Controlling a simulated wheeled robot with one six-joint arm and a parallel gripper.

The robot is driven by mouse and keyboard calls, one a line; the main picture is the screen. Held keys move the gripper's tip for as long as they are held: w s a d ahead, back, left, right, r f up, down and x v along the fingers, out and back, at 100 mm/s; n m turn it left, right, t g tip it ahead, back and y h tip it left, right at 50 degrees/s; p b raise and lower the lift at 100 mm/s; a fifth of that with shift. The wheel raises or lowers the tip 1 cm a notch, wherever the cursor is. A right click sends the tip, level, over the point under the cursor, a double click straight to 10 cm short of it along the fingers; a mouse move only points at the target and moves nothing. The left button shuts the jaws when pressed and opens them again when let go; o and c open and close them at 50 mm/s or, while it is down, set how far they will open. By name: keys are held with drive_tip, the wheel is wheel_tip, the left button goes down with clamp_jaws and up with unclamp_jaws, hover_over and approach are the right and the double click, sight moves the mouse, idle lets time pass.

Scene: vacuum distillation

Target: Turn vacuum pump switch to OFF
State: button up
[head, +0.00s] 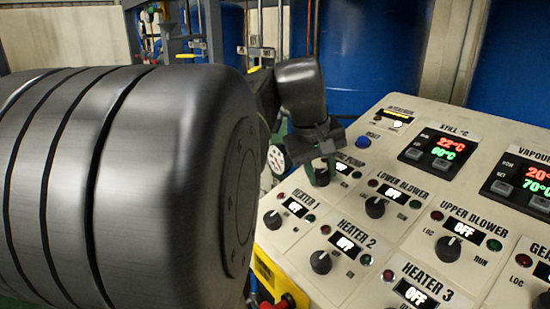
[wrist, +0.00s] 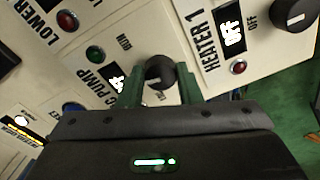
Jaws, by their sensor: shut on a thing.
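The vacuum pump switch is a black rotary knob (wrist: 160,73) on the cream control panel, beside a label ending in "PUMP". In the wrist view it sits between the two green fingers of my gripper (wrist: 160,88), which is shut on it. The small display (wrist: 116,80) next to the knob is lit, but my finger partly covers it and I cannot read it surely. In the head view my gripper (head: 321,160) reaches down onto the knob at the panel's upper left, and the knob (head: 319,174) shows just below it.
Neighbouring knobs are close: the Heater 1 knob (head: 272,219), the Lower Blower knob (head: 375,207) and the Heater 2 knob (head: 321,262). A blue button (head: 363,142) is right of my gripper. Blue drums (head: 370,45) stand behind the panel.

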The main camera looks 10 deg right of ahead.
drive_tip(key=shift+r+n+p, duration=0.1)
drive_tip(key=shift+n+p, duration=0.45)
drive_tip(key=shift+n, duration=0.45)
drive_tip(key=o, duration=1)
drive_tip(key=shift+c, duration=0.2)
drive_tip(key=v, duration=1.3)
drive_tip(key=shift+r, duration=0.4)
drive_tip(key=x, duration=1.4)
drive_tip(key=shift+s+a, duration=0.1)
drive_tip(key=shift+a, duration=0.05)
